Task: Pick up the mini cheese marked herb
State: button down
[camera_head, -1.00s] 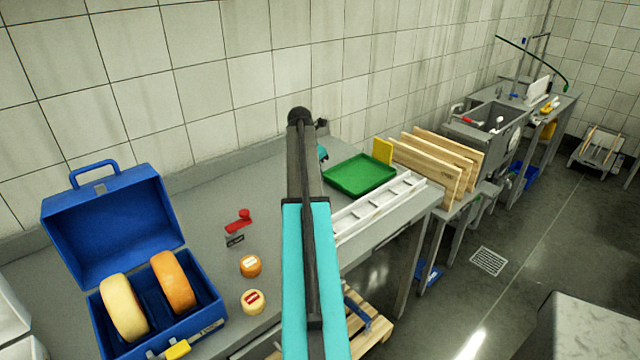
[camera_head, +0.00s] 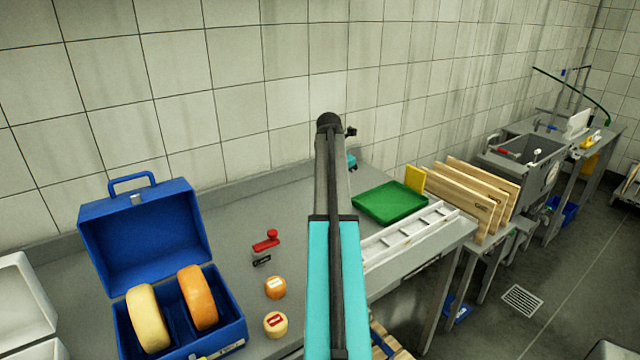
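Two mini cheeses stand on the grey table just left of my arm. One is orange (camera_head: 275,287) with a pale label on top. The other is pale yellow (camera_head: 276,325) with a red label, nearer the front edge. The label words are too small to read, so I cannot tell which is marked herb. My arm, black with a teal sleeve, rises through the middle of the view, right of both cheeses.
An open blue case (camera_head: 145,233) holding two large cheese wheels (camera_head: 148,318) (camera_head: 198,298) stands left. A red tool (camera_head: 266,241) and a small dark tag (camera_head: 262,260) lie behind the minis. Right are a green tray (camera_head: 390,203), a white rack (camera_head: 412,236) and wooden boards (camera_head: 480,196).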

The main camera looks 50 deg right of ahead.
aim_at(275, 324)
jog(key=k, duration=1.45)
